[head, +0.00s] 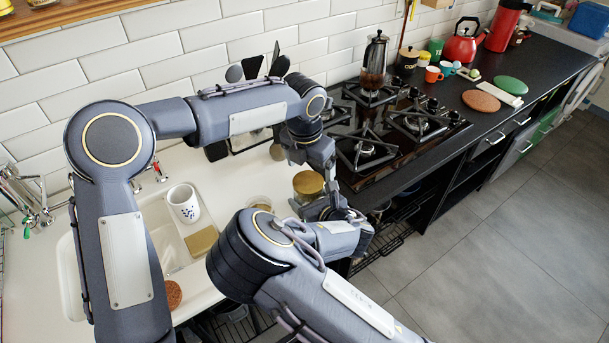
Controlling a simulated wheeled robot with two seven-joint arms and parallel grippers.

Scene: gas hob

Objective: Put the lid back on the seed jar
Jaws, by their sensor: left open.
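A round golden-brown top (308,183) shows on the counter left of the hob; I cannot tell whether it is the lid or the jar's contents. A pale-rimmed round container (260,202) stands to its left, partly hidden behind my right arm. I cannot tell for sure which one is the seed jar. My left gripper (322,208) points down just right of and in front of the golden-brown top, open. My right gripper (357,222) is close by at the counter's front edge, overlapping the left one in the picture; its fingers are not clear.
The black gas hob (372,145) lies to the right, with a coffee press (374,62) on its back burner. A sink with a white spotted mug (184,204) and a sponge (202,242) beside it is at left. A red kettle (464,42) stands farther back right.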

